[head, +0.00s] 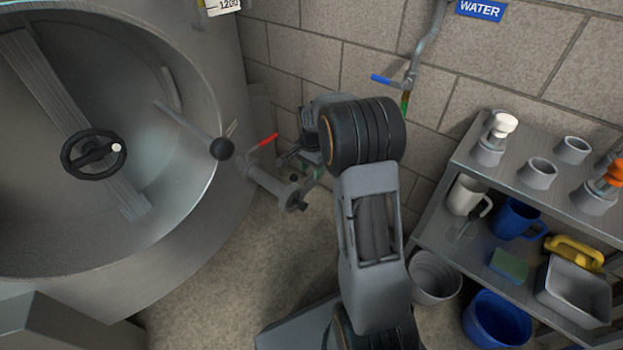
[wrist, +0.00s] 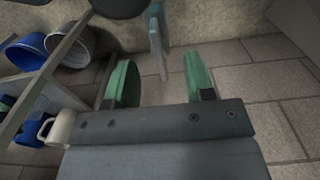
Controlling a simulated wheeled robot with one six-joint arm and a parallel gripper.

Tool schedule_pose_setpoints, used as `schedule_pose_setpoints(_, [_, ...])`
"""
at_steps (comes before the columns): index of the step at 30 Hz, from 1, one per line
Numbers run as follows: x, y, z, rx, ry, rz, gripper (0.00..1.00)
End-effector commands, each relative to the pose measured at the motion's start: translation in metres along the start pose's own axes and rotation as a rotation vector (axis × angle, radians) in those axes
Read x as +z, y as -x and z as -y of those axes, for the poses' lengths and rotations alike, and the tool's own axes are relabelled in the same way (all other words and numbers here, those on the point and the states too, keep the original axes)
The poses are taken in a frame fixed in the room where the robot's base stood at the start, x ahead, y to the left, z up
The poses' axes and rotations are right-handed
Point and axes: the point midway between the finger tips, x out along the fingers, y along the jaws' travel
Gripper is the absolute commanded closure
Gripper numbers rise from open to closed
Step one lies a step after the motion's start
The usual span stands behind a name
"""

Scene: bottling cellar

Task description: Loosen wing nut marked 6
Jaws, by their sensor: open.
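I cannot make out any wing nut or a mark 6 in either view. My gripper shows in the wrist view (wrist: 162,80), with its two green-padded fingers wide apart and nothing held between them. A blue-grey piece, which I cannot identify, shows beyond the gap. In the head view my arm hides most of the gripper. The steel tank (head: 190,235) stands at the left, with its round opening facing me and a black handwheel (head: 68,155) on a bar across it. A lever with a black ball (head: 221,148) sticks out at the tank's rim.
A red-handled valve (head: 266,141) and outlet pipe (head: 270,184) jut from the tank beside my arm. A blue-handled water tap (head: 381,79) is on the wall.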

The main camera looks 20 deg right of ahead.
Motion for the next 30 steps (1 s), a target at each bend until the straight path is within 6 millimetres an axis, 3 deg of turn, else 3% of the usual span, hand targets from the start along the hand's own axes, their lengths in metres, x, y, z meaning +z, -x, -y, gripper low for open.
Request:
schedule_pose_setpoints(6, [0.000,-0.022,0.000,0.000,0.000,0.000,0.51])
schedule_pose_setpoints(19, [0.000,-0.026,0.000,0.000,0.001,0.000,0.51])
schedule_pose_setpoints(30, [0.000,-0.026,0.000,0.000,0.001,0.000,0.86])
